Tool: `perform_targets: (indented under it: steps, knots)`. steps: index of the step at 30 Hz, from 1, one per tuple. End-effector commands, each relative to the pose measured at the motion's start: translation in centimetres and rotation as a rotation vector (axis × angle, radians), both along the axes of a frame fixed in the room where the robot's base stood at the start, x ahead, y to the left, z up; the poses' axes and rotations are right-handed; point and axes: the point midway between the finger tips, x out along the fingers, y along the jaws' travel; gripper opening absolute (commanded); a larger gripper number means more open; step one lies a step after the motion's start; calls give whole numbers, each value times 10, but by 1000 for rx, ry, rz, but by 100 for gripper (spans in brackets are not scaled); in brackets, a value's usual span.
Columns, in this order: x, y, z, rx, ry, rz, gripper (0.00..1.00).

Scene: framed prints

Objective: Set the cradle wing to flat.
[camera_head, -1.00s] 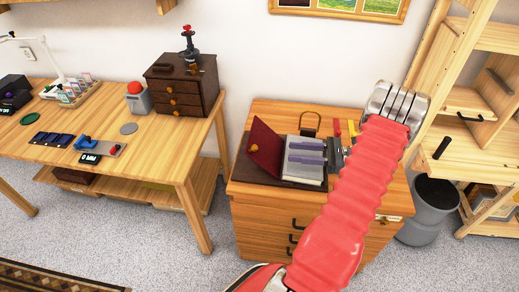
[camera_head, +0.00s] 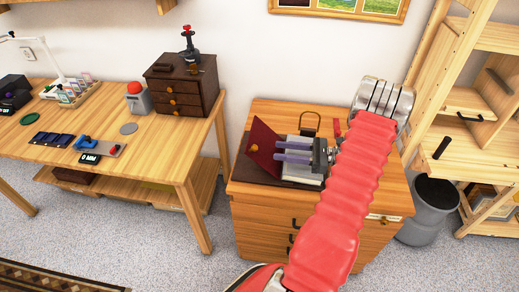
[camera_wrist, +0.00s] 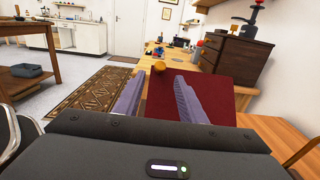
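The cradle wing, a dark red panel (camera_head: 263,138), stands tilted up at the left of the cradle on the wooden cabinet. A round yellow-orange knob (camera_head: 253,148) sits on its outer side. The wing (camera_wrist: 215,98) fills the middle of the wrist view, with the knob (camera_wrist: 158,66) at its upper left edge. A pale grey block (camera_head: 303,175) lies on the cradle's dark base, partly hidden by my gripper. My gripper (camera_head: 278,151) is open, its two purple fingers (camera_wrist: 160,78) apart and pointing at the wing. Whether a fingertip touches the wing I cannot tell.
A wooden desk (camera_head: 170,165) with a dark drawer chest (camera_head: 185,88) and small devices stands left of the cabinet (camera_head: 262,215). A dark metal loop (camera_head: 310,120) stands behind the cradle. A grey bin (camera_head: 432,210) and wooden shelves are at the right.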

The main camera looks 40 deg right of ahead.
Motion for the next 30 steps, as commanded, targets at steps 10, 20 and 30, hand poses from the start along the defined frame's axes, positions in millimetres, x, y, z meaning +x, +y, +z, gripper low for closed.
perform_targets:
  steps: [10,20,30]
  knots:
    - [43,34,0,1,-1,5,37]
    - [65,50,0,0,0,1,37]
    - [65,50,0,0,0,1,31]
